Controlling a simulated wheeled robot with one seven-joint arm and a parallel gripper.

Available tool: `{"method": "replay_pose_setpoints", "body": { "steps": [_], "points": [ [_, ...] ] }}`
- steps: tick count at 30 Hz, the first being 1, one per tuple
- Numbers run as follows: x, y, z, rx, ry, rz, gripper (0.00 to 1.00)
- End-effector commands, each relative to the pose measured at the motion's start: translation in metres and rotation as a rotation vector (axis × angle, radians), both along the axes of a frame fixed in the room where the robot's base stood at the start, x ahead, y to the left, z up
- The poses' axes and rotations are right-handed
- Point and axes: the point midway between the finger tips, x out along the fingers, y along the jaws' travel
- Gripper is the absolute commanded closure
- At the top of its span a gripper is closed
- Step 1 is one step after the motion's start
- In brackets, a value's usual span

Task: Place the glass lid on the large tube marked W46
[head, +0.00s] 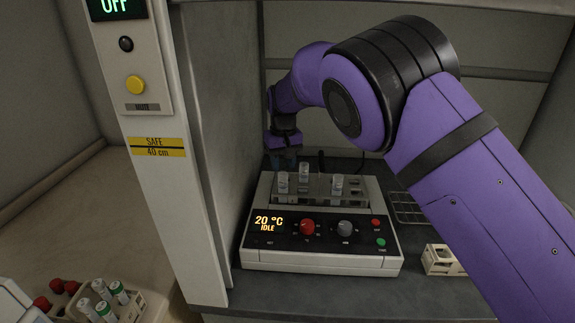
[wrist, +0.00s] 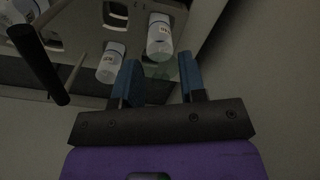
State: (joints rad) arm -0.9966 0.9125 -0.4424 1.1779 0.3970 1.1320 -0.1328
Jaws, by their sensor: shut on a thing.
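My gripper (head: 284,161) is at the back left of the heating block (head: 322,262), its fingers pointing down beside the tubes. In the wrist view my gripper (wrist: 159,66) has its two blue fingers shut on a faint, see-through greenish glass lid (wrist: 160,71). A white-capped tube (wrist: 160,36) is just beyond the lid; whether they touch I cannot tell. Another tube (wrist: 111,62) stands to its left. In the head view three tubes stand in the block: one at left (head: 283,184), one behind (head: 304,173), one at right (head: 337,187). I cannot read W46 on any.
The block's panel shows 20 °C and IDLE. A wire rack (head: 407,208) and a small pale holder (head: 440,260) are to its right. The hood's side wall (head: 225,120) is close on the left. A dark rod (wrist: 38,62) crosses the wrist view's left.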

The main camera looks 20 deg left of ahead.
Motion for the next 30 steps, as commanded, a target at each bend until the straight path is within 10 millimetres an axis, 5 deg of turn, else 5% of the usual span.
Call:
{"method": "replay_pose_setpoints", "body": {
  "steps": [3,15,16,18,30],
  "points": [
    [-0.004,0.01,-0.014,-0.002,-0.001,0.005,0.84],
    [-0.004,0.011,-0.019,-0.001,0.001,0.004,0.84],
    [-0.004,0.011,-0.018,0.0,0.0,0.004,0.55],
    [-0.004,0.011,-0.018,0.0,0.0,0.004,0.39],
    [-0.003,0.011,-0.01,0.001,-0.002,0.004,0.36]
  ]
}}
